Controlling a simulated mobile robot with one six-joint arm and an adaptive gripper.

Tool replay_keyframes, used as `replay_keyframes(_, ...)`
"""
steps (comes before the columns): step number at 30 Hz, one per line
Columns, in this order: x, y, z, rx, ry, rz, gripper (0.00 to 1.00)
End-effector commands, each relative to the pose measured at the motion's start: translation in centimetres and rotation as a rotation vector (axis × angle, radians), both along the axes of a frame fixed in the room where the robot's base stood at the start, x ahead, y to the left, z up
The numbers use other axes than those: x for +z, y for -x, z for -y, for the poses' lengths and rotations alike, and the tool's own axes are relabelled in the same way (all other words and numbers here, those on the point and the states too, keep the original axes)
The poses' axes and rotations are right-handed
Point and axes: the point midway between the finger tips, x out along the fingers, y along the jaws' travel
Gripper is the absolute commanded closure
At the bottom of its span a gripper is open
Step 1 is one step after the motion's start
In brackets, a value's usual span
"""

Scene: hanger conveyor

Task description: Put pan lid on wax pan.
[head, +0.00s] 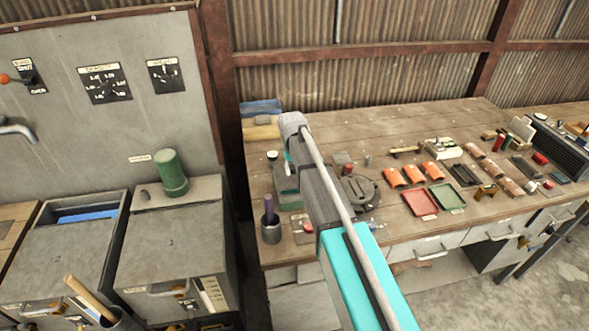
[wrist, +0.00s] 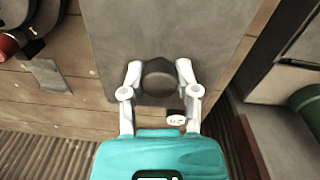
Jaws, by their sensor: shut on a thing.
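In the wrist view, a flat grey plate with a dark round knob, which I take to be the pan lid (wrist: 205,35), lies below my gripper (wrist: 158,70). My gripper's two white fingers are shut on the knob from either side. The plate hides what is directly under it, so I cannot tell whether it rests on something or hangs just above the bench. In the head view my own arm covers most of this spot. A greenish box (head: 287,190) shows beside the arm there; I cannot tell whether it is the wax pan.
The wooden bench (head: 400,135) holds orange moulds (head: 413,174), a red tray (head: 420,203), a green tray (head: 447,197) and a round dark metal piece (head: 359,191). A dark cup (head: 270,231) stands near the left edge. A green cylinder (head: 171,172) stands on the cabinet at left.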

Motion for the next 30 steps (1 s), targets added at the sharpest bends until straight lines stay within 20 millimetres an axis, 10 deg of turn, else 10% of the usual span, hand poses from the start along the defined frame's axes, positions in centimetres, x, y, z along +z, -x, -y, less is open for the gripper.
replay_keyframes(30,-1.08,0.09,0.07,-0.001,0.0,0.0,1.0)
